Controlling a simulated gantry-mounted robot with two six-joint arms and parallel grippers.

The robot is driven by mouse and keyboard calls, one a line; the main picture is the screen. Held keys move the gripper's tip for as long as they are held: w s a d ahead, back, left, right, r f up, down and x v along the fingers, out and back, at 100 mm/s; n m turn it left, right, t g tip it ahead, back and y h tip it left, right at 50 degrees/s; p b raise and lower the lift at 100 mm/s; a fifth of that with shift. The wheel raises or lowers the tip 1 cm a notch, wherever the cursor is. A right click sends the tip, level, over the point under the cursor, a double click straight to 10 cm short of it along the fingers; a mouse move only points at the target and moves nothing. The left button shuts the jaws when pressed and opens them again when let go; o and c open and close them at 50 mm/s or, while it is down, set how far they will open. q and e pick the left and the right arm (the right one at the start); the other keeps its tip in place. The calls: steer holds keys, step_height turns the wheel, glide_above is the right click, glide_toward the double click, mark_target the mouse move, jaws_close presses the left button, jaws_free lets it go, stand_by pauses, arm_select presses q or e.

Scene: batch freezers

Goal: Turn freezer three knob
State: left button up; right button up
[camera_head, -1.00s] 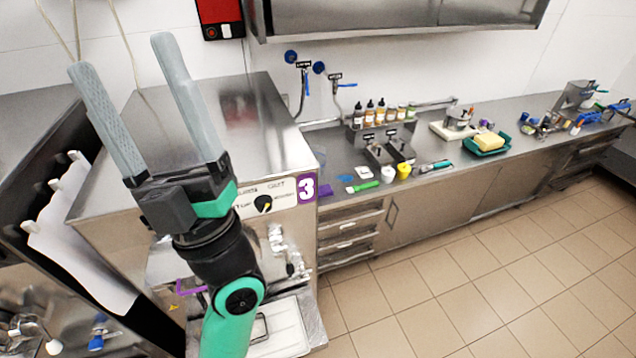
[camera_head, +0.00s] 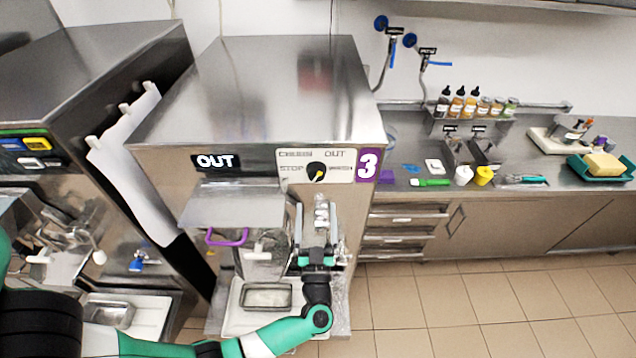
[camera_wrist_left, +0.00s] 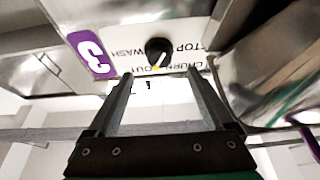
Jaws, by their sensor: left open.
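The freezer three knob (camera_head: 316,172) is a round black knob with a yellow mark. It sits on a white label panel (camera_head: 291,172) on the front of the steel freezer, beside a purple "3" sign (camera_head: 367,165). My left gripper (camera_head: 317,207) is open and empty, in front of the freezer and just below the knob, fingers pointing up toward it. In the left wrist view the knob (camera_wrist_left: 158,52) lies just beyond the fingertips, roughly centred between the two fingers (camera_wrist_left: 160,77). No contact shows. My right gripper is not in view.
A hopper with a purple handle (camera_head: 227,238) is left of my gripper, above a steel pan (camera_head: 268,296) on a white tray. Another freezer (camera_head: 95,80) stands at left. The counter (camera_head: 405,185) at right carries bottles, cups and tools. The floor at right is clear.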

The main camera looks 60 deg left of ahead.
mark_target(317, 179)
arm_select(q)
steer(key=x, duration=0.8)
steer(key=shift+r, duration=0.1)
jaws_close()
steer(key=shift+w, duration=0.1)
